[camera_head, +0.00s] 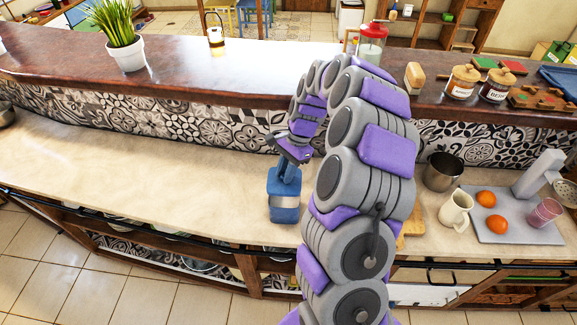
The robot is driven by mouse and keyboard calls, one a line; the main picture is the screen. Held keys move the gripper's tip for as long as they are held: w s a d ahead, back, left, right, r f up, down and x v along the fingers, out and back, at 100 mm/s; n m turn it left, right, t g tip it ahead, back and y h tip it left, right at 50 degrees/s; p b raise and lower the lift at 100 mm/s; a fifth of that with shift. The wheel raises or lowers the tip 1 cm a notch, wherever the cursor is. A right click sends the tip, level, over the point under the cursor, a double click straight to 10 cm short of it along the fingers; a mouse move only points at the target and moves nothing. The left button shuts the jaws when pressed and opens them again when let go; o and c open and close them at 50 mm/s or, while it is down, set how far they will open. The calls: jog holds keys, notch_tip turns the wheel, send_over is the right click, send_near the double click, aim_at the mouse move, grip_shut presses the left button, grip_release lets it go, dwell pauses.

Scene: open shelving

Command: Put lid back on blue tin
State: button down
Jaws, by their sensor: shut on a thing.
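The blue tin (284,214) stands upright on the beige counter, near its front edge and just left of my arm. It has a pale grey band around its middle. My gripper (289,166) points down right above the tin. It is shut on a small blue part that looks like the tin's lid (285,184). The lid lies at or very near the top of the tin; I cannot tell whether it is seated or a little above. My arm comes down from the right and hides part of the counter behind it.
The counter (150,190) left of the tin is clear. To the right are a metal cup (442,171), a cream jug (457,208) and a grey tray (520,232) with oranges. A raised wooden ledge (200,75) with a potted plant (118,35) and jars runs behind.

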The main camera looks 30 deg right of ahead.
jog(key=shift+s+a+f, duration=0.1)
jog(key=shift+a, duration=0.15)
jog(key=shift+f+b, duration=0.2)
jog(key=shift+b, duration=0.1)
jog(key=shift+d+f+b, duration=0.25)
jog(key=shift+f+b, duration=0.3)
jog(key=shift+f, duration=0.35)
jog(key=shift+d+f+b, duration=0.25)
jog(key=shift+f+b, duration=0.25)
jog(key=shift+f, duration=0.4)
jog(key=shift+x, duration=1.1)
jog(key=shift+d, duration=0.3)
jog(key=shift+a+p, duration=0.35)
jog(key=shift+p, duration=0.2)
jog(key=shift+d+p, duration=0.15)
jog(key=shift+p, duration=0.2)
jog(key=shift+f+p, duration=0.15)
jog(key=shift+p, duration=0.5)
